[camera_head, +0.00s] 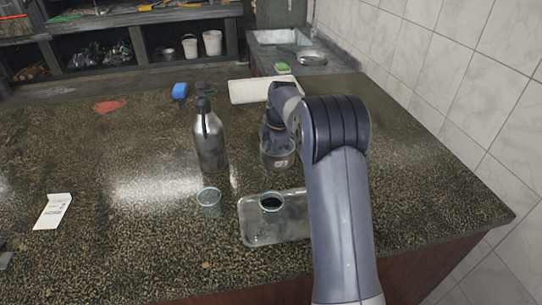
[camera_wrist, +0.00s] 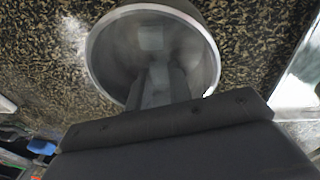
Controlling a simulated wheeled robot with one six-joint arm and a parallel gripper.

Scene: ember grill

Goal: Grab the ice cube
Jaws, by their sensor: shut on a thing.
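My gripper (camera_head: 275,141) reaches down into a small grey metal ice bucket (camera_head: 278,161) on the speckled counter. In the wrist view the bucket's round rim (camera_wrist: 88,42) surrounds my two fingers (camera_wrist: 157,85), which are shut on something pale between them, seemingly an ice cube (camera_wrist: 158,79). The held cube is small and mostly hidden by the fingers. A pale squarish patch (camera_wrist: 151,38) shows farther inside the bucket; I cannot tell whether it is another cube or a reflection.
A steel bottle (camera_head: 209,140) stands left of the bucket. In front are a glass (camera_head: 209,202) and a metal tray (camera_head: 255,232) bearing a dark-filled cup (camera_head: 271,202). A white board (camera_head: 250,91) and a blue block (camera_head: 180,91) lie behind. The counter's left is mostly clear.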

